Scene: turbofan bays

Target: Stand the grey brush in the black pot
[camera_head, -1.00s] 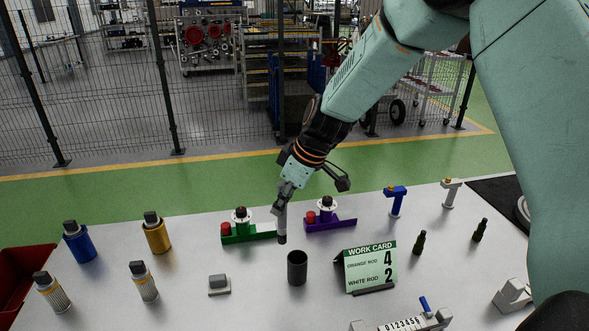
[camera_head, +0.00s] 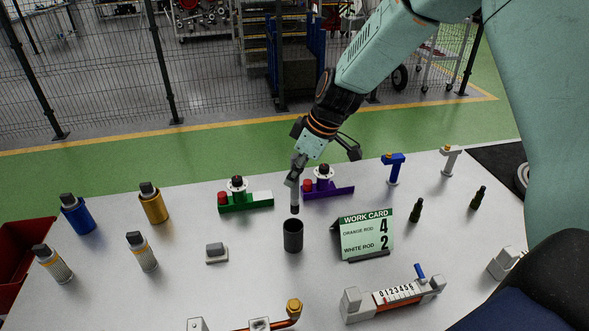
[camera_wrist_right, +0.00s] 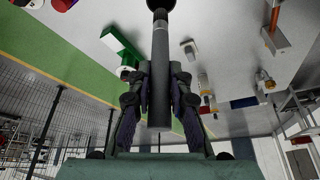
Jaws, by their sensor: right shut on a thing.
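The grey brush (camera_head: 295,204) hangs upright from my right gripper (camera_head: 293,182), which is shut on it. In the head view its dark lower end is just above the mouth of the black pot (camera_head: 293,238), close to the rim. The pot stands upright on the table. In the right wrist view the brush (camera_wrist_right: 160,70) runs lengthwise between the fingers of the right gripper (camera_wrist_right: 159,95). A dark round shape lies at its far end, and I cannot tell if that is the pot. My left gripper is not in view.
The work card (camera_head: 366,236) stands right of the pot. The green holder (camera_head: 245,203) and purple holder (camera_head: 328,191) are behind it. A small grey block (camera_head: 216,252) is to the left. Several bottles and canisters stand farther left. A counter device (camera_head: 395,297) is at front right.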

